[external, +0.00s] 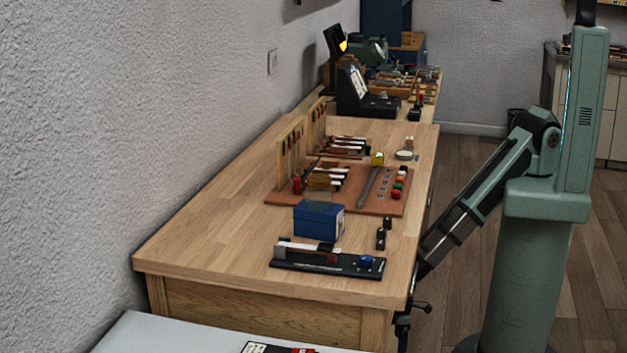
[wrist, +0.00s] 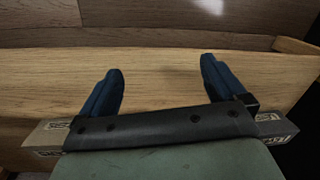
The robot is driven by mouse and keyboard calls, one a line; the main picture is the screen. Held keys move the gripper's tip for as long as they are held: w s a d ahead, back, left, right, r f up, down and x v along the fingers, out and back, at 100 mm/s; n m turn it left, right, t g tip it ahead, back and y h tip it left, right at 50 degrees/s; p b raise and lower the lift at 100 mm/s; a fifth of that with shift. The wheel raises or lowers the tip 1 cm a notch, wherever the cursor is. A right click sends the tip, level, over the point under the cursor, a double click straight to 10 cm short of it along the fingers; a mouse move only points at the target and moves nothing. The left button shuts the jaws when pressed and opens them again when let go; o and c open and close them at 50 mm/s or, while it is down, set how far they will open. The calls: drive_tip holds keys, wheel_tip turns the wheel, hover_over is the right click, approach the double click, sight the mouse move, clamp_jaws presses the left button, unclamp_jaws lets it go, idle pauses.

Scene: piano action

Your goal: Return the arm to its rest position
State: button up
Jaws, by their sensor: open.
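My gripper (wrist: 161,66) shows in the wrist view with its two dark blue fingers spread apart and nothing between them. It faces the wooden side of the workbench (wrist: 30,68); I cannot tell whether it touches the wood. In the external view my green and black arm slants down and left from its column to the right edge of the workbench (external: 205,240). Its end is low beside the near right corner, below the bench top. The fingers cannot be made out there.
On the bench top stand a black fixture (external: 325,262), a blue box (external: 318,221), a brown tool mat (external: 397,208) and wooden racks (external: 291,155). A dark machine (external: 362,95) is farther back. A pale surface (external: 170,335) is in front. Open floor (external: 455,190) lies right of the bench.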

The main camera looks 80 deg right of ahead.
drive_tip(key=s+d+r+m+g, duration=0.1)
drive_tip(key=s+d+r+g, duration=0.1)
drive_tip(key=s+d, duration=0.3)
drive_tip(key=s+d+r+m+g, duration=0.1)
drive_tip(key=s+d+r, duration=0.3)
drive_tip(key=d, duration=0.9)
drive_tip(key=s+d+r+g+h, duration=0.1)
drive_tip(key=s+d+r+g, duration=0.1)
drive_tip(key=s+d, duration=0.6)
drive_tip(key=shift+s+d+r+m+g, duration=0.2)
drive_tip(key=shift+d+r+m+g, duration=0.25)
drive_tip(key=shift+d, duration=0.6)
